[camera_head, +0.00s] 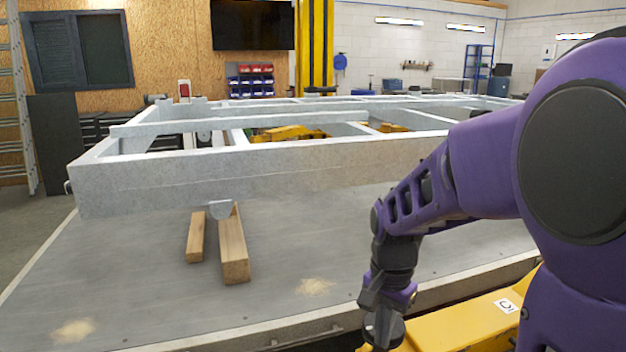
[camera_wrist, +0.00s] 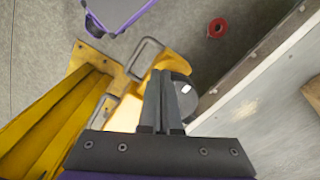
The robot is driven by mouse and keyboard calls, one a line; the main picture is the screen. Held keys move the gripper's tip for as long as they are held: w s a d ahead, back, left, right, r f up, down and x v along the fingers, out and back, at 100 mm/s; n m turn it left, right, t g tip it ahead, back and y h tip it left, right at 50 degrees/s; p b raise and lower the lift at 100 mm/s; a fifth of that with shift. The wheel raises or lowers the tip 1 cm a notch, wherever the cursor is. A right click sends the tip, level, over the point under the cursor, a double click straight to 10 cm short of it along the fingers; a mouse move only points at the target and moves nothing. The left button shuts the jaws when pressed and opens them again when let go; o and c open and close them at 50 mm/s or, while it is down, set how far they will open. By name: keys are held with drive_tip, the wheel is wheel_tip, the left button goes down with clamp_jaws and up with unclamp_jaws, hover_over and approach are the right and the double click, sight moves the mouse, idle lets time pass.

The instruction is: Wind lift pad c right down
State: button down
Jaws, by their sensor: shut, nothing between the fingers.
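A yellow lift arm (camera_head: 470,325) with a white label marked C (camera_head: 507,305) runs along the lower right of the head view, beside the platform edge. In the wrist view, a dark round pad (camera_wrist: 185,98) with a small white mark sits at the end of a yellow arm (camera_wrist: 55,115); I take it to be lift pad c. My gripper (camera_wrist: 161,74) has its two fingers together with nothing between them. The fingers overlap the pad's left side in the picture; I cannot tell whether they touch it. The pad's screw is hidden.
A grey trailer frame (camera_head: 240,178) spans above the grey platform (camera_head: 130,280). Two wooden blocks (camera_head: 234,255) lie below it. The platform edge (camera_wrist: 250,60) runs close to the pad's right. A red ring (camera_wrist: 217,28) lies on the floor.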

sight(366, 326)
drive_tip(key=shift+f, duration=0.7)
drive_tip(key=shift+w+d, duration=0.1)
drive_tip(key=shift+w, duration=0.3)
drive_tip(key=shift+w+r, duration=0.1)
idle(0.4)
drive_tip(key=shift+w+a+p, duration=0.25)
drive_tip(key=shift+a, duration=0.25)
drive_tip(key=shift+w+a+p, duration=0.2)
drive_tip(key=shift+a+p, duration=0.05)
drive_tip(key=shift+a, duration=0.2)
drive_tip(key=shift+w+a+p, duration=0.35)
drive_tip(key=shift+w+a, duration=0.1)
drive_tip(key=shift+w, duration=0.1)
drive_tip(key=shift+w, duration=0.35)
drive_tip(key=shift+s+a, duration=0.15)
drive_tip(key=shift+a, duration=0.2)
